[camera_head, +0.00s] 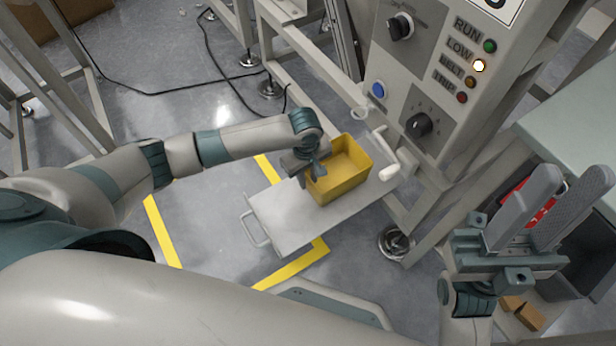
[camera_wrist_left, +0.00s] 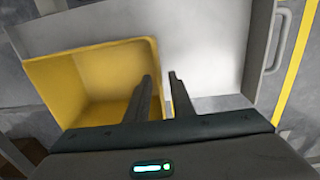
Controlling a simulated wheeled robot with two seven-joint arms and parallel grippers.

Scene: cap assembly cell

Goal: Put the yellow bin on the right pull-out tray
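The yellow bin (camera_head: 342,178) stands upright and empty on a light grey pull-out tray (camera_head: 285,222) in the head view. My left gripper (camera_head: 309,176) is at the bin's left wall. In the left wrist view, the gripper's fingers (camera_wrist_left: 160,82) are apart and straddle the rim of the bin (camera_wrist_left: 95,75), one over the inside and one over the tray (camera_wrist_left: 215,50). The finger tips' exact depth along the wall is hard to tell.
A control panel (camera_head: 440,75) with knobs and lamps stands behind the tray. A white handle (camera_head: 388,160) is close to the bin's right side. A tray handle (camera_head: 254,230) sticks out at the left. A dark crate (camera_head: 590,262) is under my right gripper. Yellow floor lines surround the tray.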

